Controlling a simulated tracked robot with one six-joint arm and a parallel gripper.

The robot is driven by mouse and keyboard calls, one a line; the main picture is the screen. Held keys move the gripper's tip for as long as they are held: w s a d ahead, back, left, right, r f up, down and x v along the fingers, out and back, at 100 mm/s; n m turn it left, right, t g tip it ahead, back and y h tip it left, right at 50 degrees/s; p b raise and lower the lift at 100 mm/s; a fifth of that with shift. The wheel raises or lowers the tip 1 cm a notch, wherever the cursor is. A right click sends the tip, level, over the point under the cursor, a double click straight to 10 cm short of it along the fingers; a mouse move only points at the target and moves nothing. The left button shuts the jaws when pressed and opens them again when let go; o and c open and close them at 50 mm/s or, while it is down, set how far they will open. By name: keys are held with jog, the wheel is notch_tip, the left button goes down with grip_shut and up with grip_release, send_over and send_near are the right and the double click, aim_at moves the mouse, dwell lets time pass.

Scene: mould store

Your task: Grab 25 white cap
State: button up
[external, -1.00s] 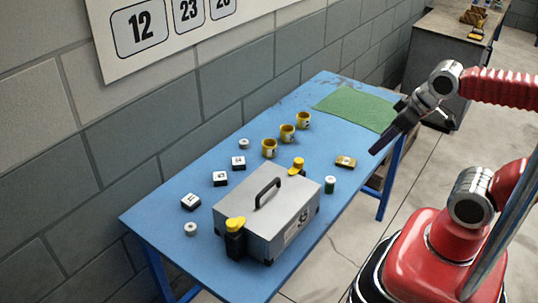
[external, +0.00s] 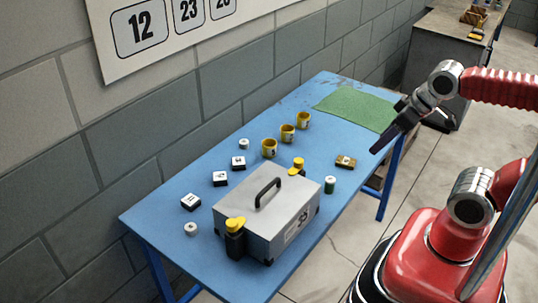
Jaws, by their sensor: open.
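Several dark blocks with white numbered tops stand on the left part of the blue table: one near the front (external: 190,202), one behind it (external: 220,178) and one farther back (external: 238,162). Their numbers are too small to read surely, so I cannot tell which is 25. Two small round whitish pieces also lie there, one in front (external: 191,230) and one at the back (external: 244,144). My gripper (external: 378,148) is open and empty, in the air at the right of the table, well apart from all of these.
A grey toolbox (external: 245,215) with yellow latches fills the table's (external: 160,226) front. A brick wall runs along the left.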

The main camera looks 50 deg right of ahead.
jog(key=w+d+f+n+t+h, duration=0.1)
jog(key=w+d+f+t, duration=0.1)
jog(key=w+d, duration=0.6)
jog(key=w+d+f+n+t+h, duration=0.1)
jog(key=w+d+f+t+h, duration=0.2)
jog(key=w, duration=0.9)
jog(key=w+a+f+n+y, duration=0.1)
jog(key=f+y, duration=0.2)
jog(key=f, duration=0.1)
jog(key=w+a+f+n+y, duration=0.1)
jog(key=a+f+n+y, duration=0.1)
jog(key=f, duration=0.3)
jog(key=w+a+f+n+y, duration=0.1)
jog(key=a+f+y, duration=0.1)
jog(key=f+y, duration=0.2)
jog(key=shift+w+a+f+n+y, duration=0.15)
jog(key=shift+w+f+n+y, duration=0.2)
jog(key=shift+y, duration=0.25)
jog(key=shift+s+a+f+y, duration=0.2)
jog(key=shift+s+a+y, duration=0.1)
jog(key=shift+a, duration=0.05)
